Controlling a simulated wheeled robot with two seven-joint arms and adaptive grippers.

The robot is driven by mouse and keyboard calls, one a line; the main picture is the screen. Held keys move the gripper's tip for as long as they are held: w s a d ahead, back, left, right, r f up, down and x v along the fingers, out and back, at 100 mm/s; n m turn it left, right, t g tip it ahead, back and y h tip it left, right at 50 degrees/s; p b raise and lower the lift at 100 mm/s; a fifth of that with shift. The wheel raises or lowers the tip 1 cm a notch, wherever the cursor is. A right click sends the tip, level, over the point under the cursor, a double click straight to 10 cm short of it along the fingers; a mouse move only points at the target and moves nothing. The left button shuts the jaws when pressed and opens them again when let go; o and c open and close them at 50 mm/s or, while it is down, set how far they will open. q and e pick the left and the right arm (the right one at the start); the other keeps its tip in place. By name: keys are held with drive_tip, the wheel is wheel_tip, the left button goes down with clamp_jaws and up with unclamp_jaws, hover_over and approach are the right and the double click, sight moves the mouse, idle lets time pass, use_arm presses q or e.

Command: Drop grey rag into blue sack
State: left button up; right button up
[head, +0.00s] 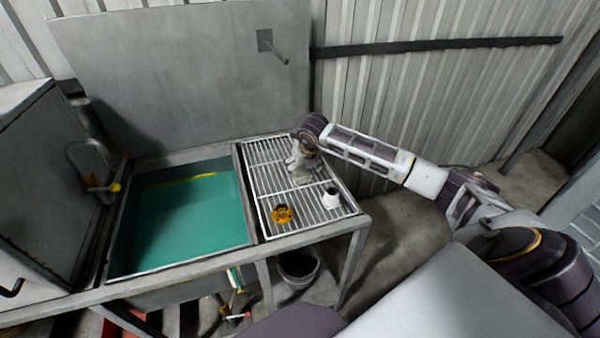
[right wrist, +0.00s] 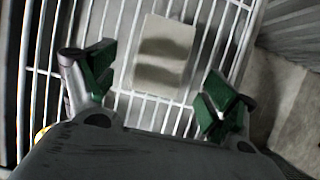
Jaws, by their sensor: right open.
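The grey rag (right wrist: 163,52) lies flat on the wire rack, a pale grey square with darker shadow bands across it in the right wrist view. My right gripper (right wrist: 158,92) is open above the rack, its green-padded fingers apart on either side of the rag's near end. In the head view the right gripper (head: 296,166) hangs over the rack's upper middle and the rag there is mostly hidden or hard to make out. I cannot make out a blue sack in either view. My left gripper is not in view.
The wire rack (head: 258,172) also holds a yellow-orange part (head: 282,214) and a small white-and-black item (head: 332,198). A basin of green liquid (head: 185,228) is left of it. A dark bucket (head: 299,266) stands below. A metal panel (head: 185,75) rises behind.

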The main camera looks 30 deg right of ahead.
sight(301, 171)
drive_tip(key=shift+x, duration=0.95)
drive_tip(key=shift+w+f, duration=0.2)
drive_tip(key=shift+f, duration=0.25)
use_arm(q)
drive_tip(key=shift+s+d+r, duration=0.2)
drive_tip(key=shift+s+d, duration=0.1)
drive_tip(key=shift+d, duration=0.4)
use_arm(e)
drive_tip(key=c, duration=1.1)
drive_tip(key=shift+r, duration=0.45)
wheel_tip(301, 171, up, 8)
drive_tip(key=shift+f+b, duration=0.15)
drive_tip(key=shift+b, duration=0.2)
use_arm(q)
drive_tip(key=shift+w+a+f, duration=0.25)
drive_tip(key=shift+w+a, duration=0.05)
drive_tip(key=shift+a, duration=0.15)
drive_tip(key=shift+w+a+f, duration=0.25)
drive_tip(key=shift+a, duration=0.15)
use_arm(e)
drive_tip(key=shift+r, duration=0.7)
